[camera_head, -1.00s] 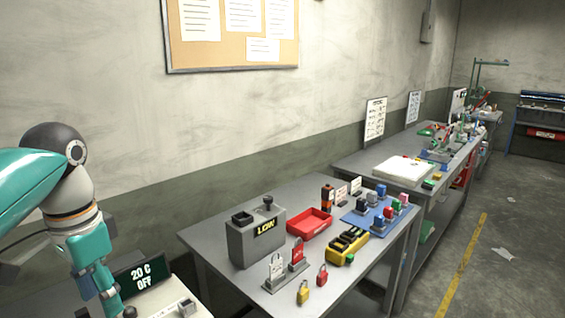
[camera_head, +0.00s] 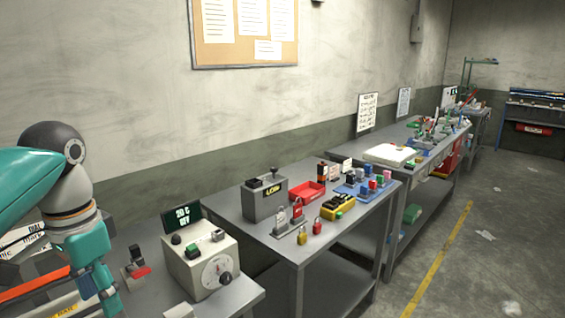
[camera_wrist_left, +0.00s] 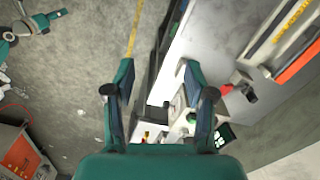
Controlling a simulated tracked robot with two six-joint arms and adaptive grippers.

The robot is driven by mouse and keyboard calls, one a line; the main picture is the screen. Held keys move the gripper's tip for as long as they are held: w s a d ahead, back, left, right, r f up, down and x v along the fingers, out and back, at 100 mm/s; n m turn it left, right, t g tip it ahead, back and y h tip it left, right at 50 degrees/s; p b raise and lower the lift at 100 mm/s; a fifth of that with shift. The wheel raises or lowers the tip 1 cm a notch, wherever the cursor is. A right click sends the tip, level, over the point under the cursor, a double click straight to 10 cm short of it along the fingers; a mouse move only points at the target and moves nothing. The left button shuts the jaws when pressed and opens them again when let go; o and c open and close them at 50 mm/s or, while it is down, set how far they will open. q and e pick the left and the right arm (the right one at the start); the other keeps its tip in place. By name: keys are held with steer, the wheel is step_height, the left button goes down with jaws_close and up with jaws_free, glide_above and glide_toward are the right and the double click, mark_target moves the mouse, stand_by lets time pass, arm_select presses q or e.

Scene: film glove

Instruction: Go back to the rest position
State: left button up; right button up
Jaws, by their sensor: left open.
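My left gripper (camera_head: 108,296) hangs from the left arm at the left of the head view, pointing down near the near bench. In the left wrist view its two teal fingers (camera_wrist_left: 157,76) stand apart with nothing between them held.
A cream control box (camera_head: 203,262) with a dial stands on the near grey bench, behind it a display (camera_head: 181,216). A second bench carries a grey box (camera_head: 264,199), a red tray (camera_head: 306,191) and padlocks.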

arm_select(q)
steer(key=w+d+f+h, duration=0.1)
steer(key=w+d+f, duration=0.15)
steer(key=f, duration=0.75)
steer(key=w+d+f, duration=0.2)
steer(key=d+f, duration=0.2)
steer(key=f, duration=0.6)
steer(key=w+d+f+h, duration=0.1)
steer(key=w+d+f, duration=0.15)
steer(key=f, duration=0.75)
steer(key=s+d+f+n+h, duration=0.1)
steer(key=s+d+f+n, duration=0.2)
steer(key=f, duration=0.4)
steer(key=s+d+f+h, duration=0.1)
steer(key=s+d+f, duration=0.2)
steer(key=s+f, duration=0.3)
steer(key=s+d+f+n, duration=0.2)
steer(key=s+f+n, duration=0.1)
steer(key=s+f, duration=0.5)
steer(key=shift+s+f+n+t, duration=0.2)
steer(key=shift+s+n+t, duration=0.1)
steer(key=shift+s, duration=0.9)
steer(key=shift+d, duration=0.15)
